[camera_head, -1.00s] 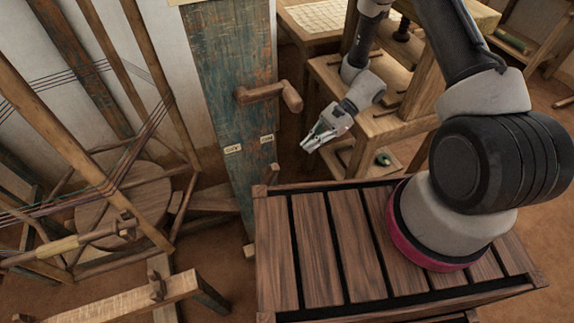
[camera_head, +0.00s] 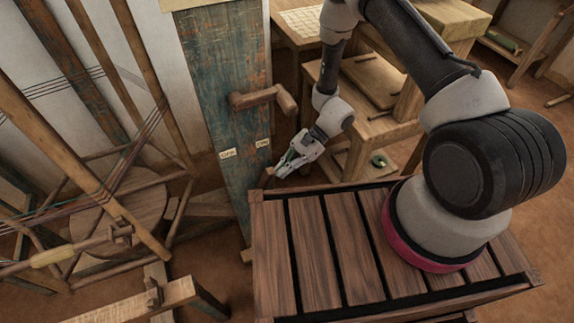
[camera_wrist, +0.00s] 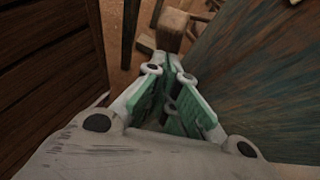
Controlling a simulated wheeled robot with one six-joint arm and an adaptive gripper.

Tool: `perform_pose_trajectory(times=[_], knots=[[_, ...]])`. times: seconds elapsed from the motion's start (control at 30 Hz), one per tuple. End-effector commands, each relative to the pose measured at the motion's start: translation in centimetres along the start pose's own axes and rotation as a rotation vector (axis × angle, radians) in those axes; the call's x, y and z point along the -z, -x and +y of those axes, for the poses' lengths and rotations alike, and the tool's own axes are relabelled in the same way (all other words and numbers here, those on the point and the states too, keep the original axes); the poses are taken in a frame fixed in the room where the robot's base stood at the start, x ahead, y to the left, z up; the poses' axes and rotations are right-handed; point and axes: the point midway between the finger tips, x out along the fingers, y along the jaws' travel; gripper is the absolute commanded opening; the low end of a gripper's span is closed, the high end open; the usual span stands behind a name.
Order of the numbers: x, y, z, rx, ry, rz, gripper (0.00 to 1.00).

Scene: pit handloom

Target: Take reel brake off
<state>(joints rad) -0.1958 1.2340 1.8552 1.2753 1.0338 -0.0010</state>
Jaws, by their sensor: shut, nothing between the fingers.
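A blue-green weathered post (camera_head: 220,75) carries a wooden crank-like handle (camera_head: 262,98). Two small pale labels (camera_head: 227,154) sit below it; their lettering is too small to read surely. A small wooden block (camera_head: 267,177) shows low beside the post, near the slatted top's corner. I cannot tell surely which wooden part is the reel brake. My gripper (camera_head: 281,174) is shut and empty, low at the post's right side, just right of the block. In the wrist view the green-padded fingers (camera_wrist: 166,70) point toward a wooden block (camera_wrist: 172,28); I cannot tell if they touch it.
My slatted wooden top (camera_head: 330,250) lies in front. A loom frame with threads and a round wooden disc (camera_head: 120,215) stands at left. A wooden bench (camera_head: 375,125) with shelves stands behind my arm. In the wrist view the painted surface (camera_wrist: 265,80) is close on the right.

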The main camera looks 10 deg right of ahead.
Motion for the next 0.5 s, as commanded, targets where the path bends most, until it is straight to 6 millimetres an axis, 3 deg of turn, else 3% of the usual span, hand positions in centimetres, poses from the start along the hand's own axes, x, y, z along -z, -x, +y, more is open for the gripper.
perform_pose_trajectory(times=[0.27,0.5], knots=[[-0.3,-0.1,-0.1,-0.004,0.000,0.013,0.00],[-3.0,-1.8,-0.8,-0.020,-0.016,0.120,0.00]])
